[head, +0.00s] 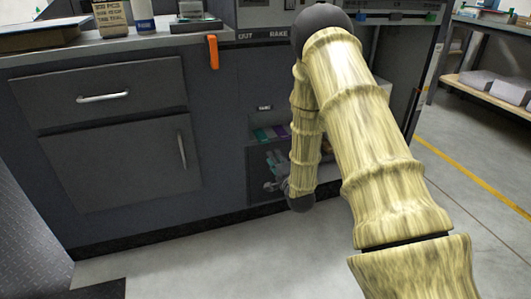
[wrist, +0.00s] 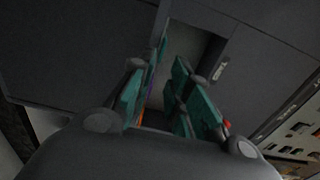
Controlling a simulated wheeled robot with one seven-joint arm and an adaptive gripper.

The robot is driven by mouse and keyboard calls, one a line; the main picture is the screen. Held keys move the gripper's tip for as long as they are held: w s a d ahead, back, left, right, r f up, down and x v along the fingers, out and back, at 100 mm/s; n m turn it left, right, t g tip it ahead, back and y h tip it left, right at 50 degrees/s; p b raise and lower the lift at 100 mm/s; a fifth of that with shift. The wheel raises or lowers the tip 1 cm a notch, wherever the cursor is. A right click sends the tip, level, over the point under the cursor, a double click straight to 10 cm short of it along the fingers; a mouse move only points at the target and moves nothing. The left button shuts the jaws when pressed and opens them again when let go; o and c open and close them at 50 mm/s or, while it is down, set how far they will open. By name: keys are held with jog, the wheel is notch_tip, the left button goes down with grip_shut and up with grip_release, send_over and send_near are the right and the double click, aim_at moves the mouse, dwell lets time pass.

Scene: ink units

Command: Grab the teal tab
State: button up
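In the head view, an open bay (head: 252,143) low in the dark cabinet holds narrow coloured pieces. A small teal piece (head: 262,134) shows there beside a purple one; I cannot tell which part of it is the tab. My gripper (head: 277,157) is small and partly in shadow just below and in front of these pieces. In the wrist view, my gripper (wrist: 172,62) has two teal-padded fingers spread apart, with a dim gap between them. A purple strip and an orange bit show beside the left finger. No teal tab can be told apart from the finger pads there.
A drawer (head: 104,97) and a cupboard door (head: 130,165) with handles are left of the bay. An orange hook (head: 213,51) hangs from the counter edge. Grey floor (head: 180,262) is clear in front.

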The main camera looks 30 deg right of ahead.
aim_at(266, 139)
jog(key=b+x, duration=0.2)
jog(key=x, duration=0.8)
jog(key=shift+b, duration=0.3)
jog(key=shift+w+d+r, duration=0.1)
grip_shut()
notch_tip(266, 139, up, 3)
jog(key=shift+f+p, duration=0.1)
jog(key=shift+p, duration=1.05)
jog(key=shift+f, duration=0.15)
